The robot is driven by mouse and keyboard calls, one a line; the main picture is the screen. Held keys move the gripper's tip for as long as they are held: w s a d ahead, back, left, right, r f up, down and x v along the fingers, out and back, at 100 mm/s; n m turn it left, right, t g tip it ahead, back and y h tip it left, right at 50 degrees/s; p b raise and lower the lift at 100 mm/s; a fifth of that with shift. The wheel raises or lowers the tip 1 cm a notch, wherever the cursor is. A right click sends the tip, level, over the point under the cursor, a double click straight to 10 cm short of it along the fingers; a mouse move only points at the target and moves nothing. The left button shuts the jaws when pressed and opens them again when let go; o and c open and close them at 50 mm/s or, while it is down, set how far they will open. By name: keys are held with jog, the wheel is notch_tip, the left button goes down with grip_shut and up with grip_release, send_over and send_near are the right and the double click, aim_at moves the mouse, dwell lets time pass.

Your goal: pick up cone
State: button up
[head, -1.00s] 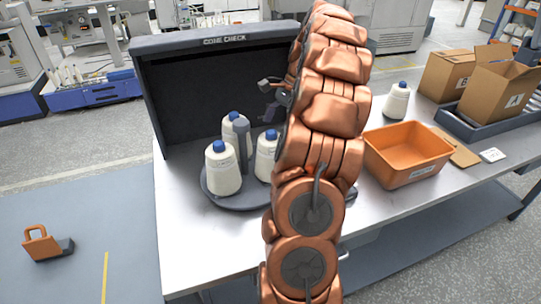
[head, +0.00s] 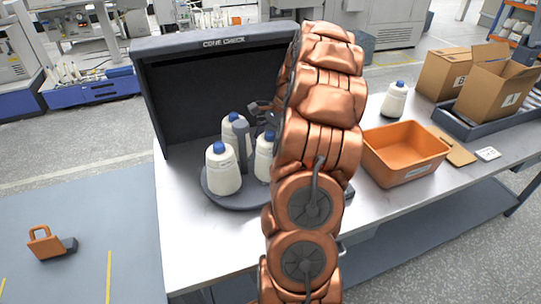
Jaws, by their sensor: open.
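Three white thread cones with blue tops stand upright on a round dark grey tray (head: 222,200): a front left cone (head: 222,172), a back cone (head: 229,128) and a right cone (head: 263,160) partly covered by my arm. A dark grey post (head: 241,147) stands between them. My gripper (head: 262,116) is open, low above the tray behind the right cone, close to its blue top. Part of the gripper is hidden by my arm, and I cannot tell whether it touches a cone. Another white cone (head: 395,99) stands alone on the table at the right.
A dark booth (head: 190,95) marked CONE CHECK walls the back and left of the tray. An orange bin (head: 405,170), a brown clipboard (head: 455,150) and cardboard boxes (head: 495,90) stand at the right of the table (head: 180,230). The table's front left is bare.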

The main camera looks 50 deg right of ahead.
jog(key=c, duration=1.6)
